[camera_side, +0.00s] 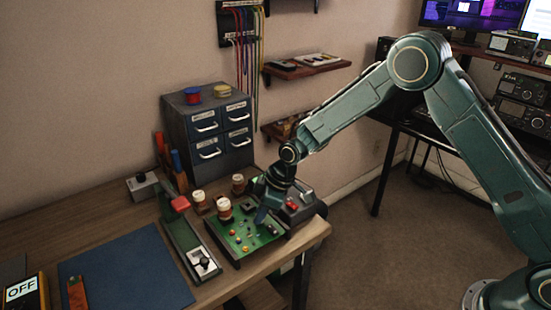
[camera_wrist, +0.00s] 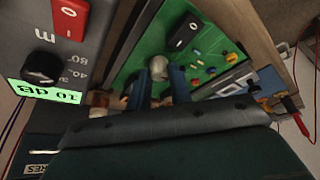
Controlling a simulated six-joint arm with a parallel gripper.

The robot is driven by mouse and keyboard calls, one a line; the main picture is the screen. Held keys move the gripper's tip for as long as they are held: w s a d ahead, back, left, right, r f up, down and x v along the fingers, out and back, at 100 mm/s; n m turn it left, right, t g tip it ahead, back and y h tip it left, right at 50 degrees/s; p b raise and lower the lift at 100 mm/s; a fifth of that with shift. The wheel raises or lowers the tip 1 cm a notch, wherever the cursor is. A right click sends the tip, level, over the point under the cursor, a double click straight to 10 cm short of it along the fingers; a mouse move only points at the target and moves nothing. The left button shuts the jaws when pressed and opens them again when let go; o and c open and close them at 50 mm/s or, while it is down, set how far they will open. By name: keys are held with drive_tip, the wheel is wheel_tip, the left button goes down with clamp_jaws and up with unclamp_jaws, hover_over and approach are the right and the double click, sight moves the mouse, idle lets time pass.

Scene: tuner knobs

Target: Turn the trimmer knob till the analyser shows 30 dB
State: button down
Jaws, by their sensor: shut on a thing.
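The green circuit board (camera_side: 240,243) lies near the table's front right edge. It also shows in the wrist view (camera_wrist: 205,47). My gripper (camera_side: 264,214) points down over its right part. In the wrist view, the blue fingers of my gripper (camera_wrist: 158,84) are shut on a small grey, rounded knob (camera_wrist: 160,68), which I take to be the trimmer knob. The fingers hide part of it. The analyser (camera_wrist: 25,55) is a grey panel with a black dial at left in the wrist view. Its lit green display (camera_wrist: 44,91) appears upside down and reads 10 dB.
A drawer cabinet (camera_side: 208,130) stands at the back. A yellow meter (camera_side: 24,292) shows OFF. The blue mat (camera_side: 120,268) is mostly clear.

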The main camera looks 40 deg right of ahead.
drive_tip(key=shift+m, duration=0.4)
drive_tip(key=m, duration=0.2)
drive_tip(key=m+h, duration=0.1)
drive_tip(key=m, duration=0.1)
drive_tip(key=shift+s+a+t+h, duration=0.1)
drive_tip(key=shift+a+t+h, duration=0.05)
drive_tip(key=shift+t+h, duration=0.2)
drive_tip(key=m+h, duration=0.1)
drive_tip(key=m, duration=0.1)
drive_tip(key=m+h, duration=0.1)
drive_tip(key=m, duration=0.2)
drive_tip(key=shift+m+t, duration=0.25)
drive_tip(key=shift+m, duration=0.05)
drive_tip(key=c, duration=1.3)
unclamp_jaws()
drive_tip(key=shift+a+r, duration=0.1)
drive_tip(key=shift+r, duration=0.05)
drive_tip(key=v, duration=1.3)
drive_tip(key=shift+s+r, duration=0.2)
drive_tip(key=shift+r, duration=0.05)
